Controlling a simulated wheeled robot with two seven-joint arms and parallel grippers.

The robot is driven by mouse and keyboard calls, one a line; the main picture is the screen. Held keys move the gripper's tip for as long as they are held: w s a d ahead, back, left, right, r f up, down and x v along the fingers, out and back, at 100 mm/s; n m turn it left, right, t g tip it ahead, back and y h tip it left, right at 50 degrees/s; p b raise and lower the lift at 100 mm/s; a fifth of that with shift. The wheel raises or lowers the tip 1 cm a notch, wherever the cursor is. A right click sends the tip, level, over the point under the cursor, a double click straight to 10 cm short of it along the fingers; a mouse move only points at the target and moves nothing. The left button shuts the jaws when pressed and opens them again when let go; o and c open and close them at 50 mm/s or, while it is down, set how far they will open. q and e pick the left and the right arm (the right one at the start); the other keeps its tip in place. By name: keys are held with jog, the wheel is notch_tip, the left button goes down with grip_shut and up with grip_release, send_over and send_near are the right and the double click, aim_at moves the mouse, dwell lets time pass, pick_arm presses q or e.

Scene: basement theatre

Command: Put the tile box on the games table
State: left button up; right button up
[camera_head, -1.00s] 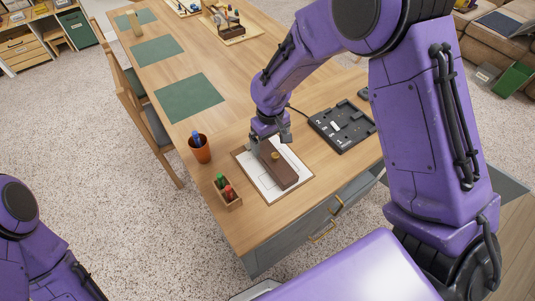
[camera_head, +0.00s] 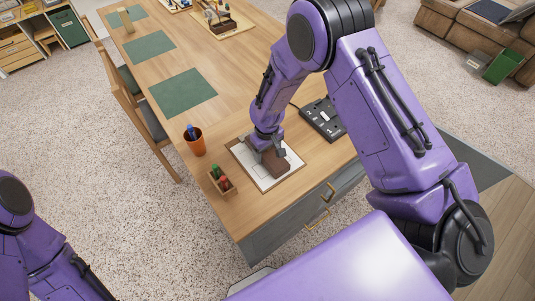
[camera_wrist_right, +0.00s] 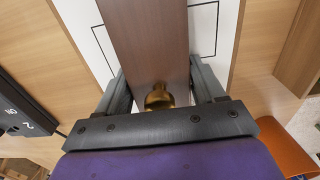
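The tile box, a long dark brown wooden box (camera_head: 275,163), lies on a white sheet with a brown border (camera_head: 286,178) near the front end of a long wooden table. My right gripper (camera_head: 264,143) is down over the box and hides part of it. In the right wrist view the box (camera_wrist_right: 150,40) runs between the two fingers (camera_wrist_right: 158,88), with a brass knob close to the palm. The fingers lie close along both sides; I cannot tell whether they press on it. My left gripper is out of view; only my left arm shows.
An orange cup (camera_head: 197,147) and a small wooden holder with red and green pieces (camera_head: 222,180) stand left of the sheet. A black numbered panel (camera_head: 322,118) lies behind it to the right. Green mats (camera_head: 183,92) lie farther along the table; chairs stand on its left.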

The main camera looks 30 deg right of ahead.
jog(key=shift+c, duration=0.5)
jog(key=shift+w, duration=0.1)
